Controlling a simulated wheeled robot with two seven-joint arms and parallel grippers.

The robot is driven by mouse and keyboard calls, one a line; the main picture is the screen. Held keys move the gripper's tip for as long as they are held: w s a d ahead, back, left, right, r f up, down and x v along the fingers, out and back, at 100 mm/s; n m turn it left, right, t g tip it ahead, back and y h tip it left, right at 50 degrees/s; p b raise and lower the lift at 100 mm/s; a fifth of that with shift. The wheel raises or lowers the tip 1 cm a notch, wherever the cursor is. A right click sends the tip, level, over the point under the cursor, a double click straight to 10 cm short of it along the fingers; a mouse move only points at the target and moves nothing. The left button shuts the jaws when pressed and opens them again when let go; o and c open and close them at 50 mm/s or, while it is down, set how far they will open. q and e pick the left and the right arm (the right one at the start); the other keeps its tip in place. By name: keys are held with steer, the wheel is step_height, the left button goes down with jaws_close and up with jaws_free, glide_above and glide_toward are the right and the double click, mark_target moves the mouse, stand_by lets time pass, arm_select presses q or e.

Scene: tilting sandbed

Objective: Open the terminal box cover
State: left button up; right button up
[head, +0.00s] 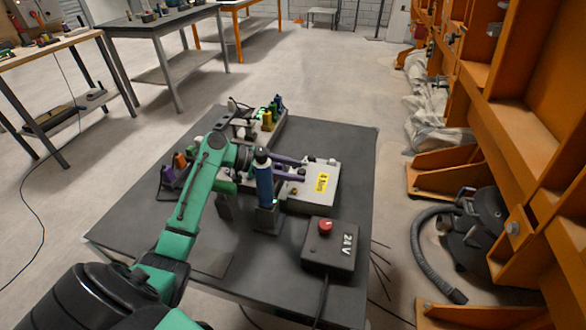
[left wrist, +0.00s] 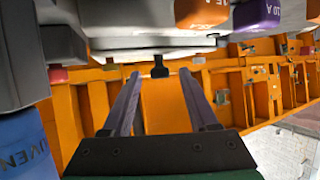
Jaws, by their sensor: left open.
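The grey terminal box (head: 310,195), with a yellow label on top, sits on the dark table right of my left arm. My left gripper (head: 300,170) is open, its two purple fingers reaching over the box's far left part. In the left wrist view the gripper (left wrist: 160,76) has its fingers apart. A small black knob or tab (left wrist: 159,66) shows between and just beyond the fingertips, under a pale grey surface; I cannot tell whether they touch. Part of the box is hidden behind the fingers in the head view. The cover appears closed. My right gripper is not in view.
A blue cylinder (head: 264,183) stands close beside my gripper. A black 24V box (head: 330,245) with a red button is at the near right of the table (head: 350,150). Orange and purple fuse-like blocks (left wrist: 258,16) show in the left wrist view. Orange shelving (head: 525,120) stands right.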

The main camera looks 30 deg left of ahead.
arm_select(q)
jaws_close()
stand_by(1.4)
